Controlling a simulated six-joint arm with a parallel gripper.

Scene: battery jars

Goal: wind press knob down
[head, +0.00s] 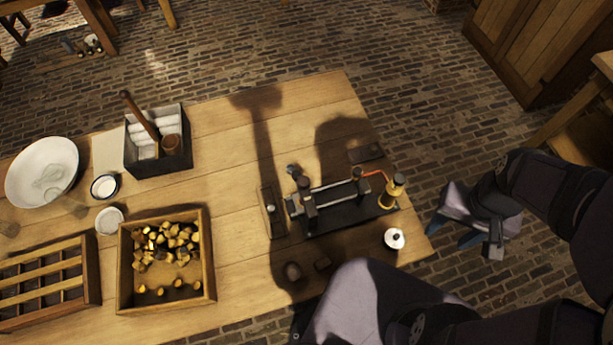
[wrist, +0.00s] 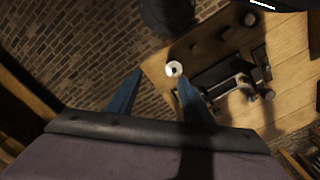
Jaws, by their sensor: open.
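A small press-like device (head: 345,212) stands on a black base near the right end of the wooden table, with pale rods and dark upright blocks. A dark round knob (head: 292,170) shows near its left end; I cannot tell whether it is the press knob. A brass cylinder (head: 389,194) with a red wire is at its right end. My gripper (head: 452,231) is open and empty, off the table's right edge, apart from the device. In the wrist view its blue fingers (wrist: 160,76) are spread. The device (wrist: 235,85) shows there beyond the right finger, partly in shadow.
A white disc with a dark centre (head: 394,238) lies near the table's right edge. A wooden box of yellowish pieces (head: 210,268), a dark caddy (head: 184,160), a white bowl (head: 22,180) and a slatted rack (head: 92,268) are further left. My arm hides the front right corner.

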